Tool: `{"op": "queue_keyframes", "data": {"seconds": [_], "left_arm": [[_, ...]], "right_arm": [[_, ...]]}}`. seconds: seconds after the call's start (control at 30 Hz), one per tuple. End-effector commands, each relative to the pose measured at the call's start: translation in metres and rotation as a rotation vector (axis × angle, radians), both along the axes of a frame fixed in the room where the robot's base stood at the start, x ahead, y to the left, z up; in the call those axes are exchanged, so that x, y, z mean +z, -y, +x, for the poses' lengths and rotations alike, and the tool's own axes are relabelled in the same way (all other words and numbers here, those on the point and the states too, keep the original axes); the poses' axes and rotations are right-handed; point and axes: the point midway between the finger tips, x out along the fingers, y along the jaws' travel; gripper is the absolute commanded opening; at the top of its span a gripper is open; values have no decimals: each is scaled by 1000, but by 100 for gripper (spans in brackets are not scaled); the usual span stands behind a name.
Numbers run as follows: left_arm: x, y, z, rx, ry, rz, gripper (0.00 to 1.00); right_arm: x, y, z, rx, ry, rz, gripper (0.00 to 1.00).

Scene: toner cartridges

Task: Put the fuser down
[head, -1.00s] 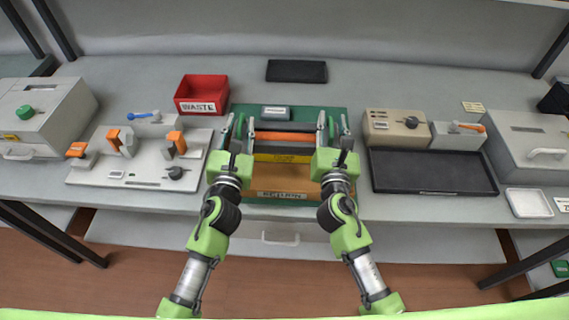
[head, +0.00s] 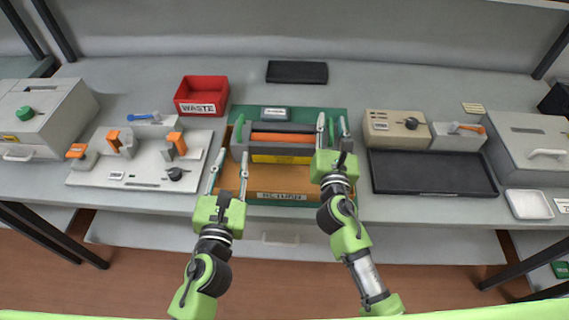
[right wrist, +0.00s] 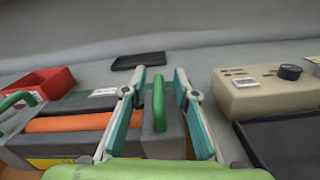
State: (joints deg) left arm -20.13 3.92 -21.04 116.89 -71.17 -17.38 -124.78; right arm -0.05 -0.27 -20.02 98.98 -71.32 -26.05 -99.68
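I cannot tell whether any finger touches the fuser body.
An orange-brown tray labelled RETURN (head: 265,180) lies in front of the fuser. A red WASTE bin (head: 202,95) stands back left, a beige box (head: 393,127) and black tray (head: 430,171) at right. A light panel with orange-topped parts (head: 140,171) is at left.

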Motion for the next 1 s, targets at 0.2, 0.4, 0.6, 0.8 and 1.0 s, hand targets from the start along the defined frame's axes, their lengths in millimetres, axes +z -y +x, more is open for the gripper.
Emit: {"op": "queue_keyframes", "data": {"seconds": [0.2, 0.4, 0.6, 0.8, 1.0], "left_arm": [[0, -1, -6, 0, 0, 0, 27], [0, -1, -5, 0, 0, 0, 27], [0, -1, -5, 0, 0, 0, 27], [0, -1, -5, 1, 0, 0, 27], [0, -1, -5, 1, 0, 0, 27]], "right_arm": [[-1, -1, -11, 1, -1, -1, 27], [-1, -4, -49, 1, -3, 1, 27], [-1, -7, -89, 1, -3, -1, 27], [0, -9, -114, 0, -1, 0, 27], [0, -10, -120, 0, 0, 0, 27]]}}
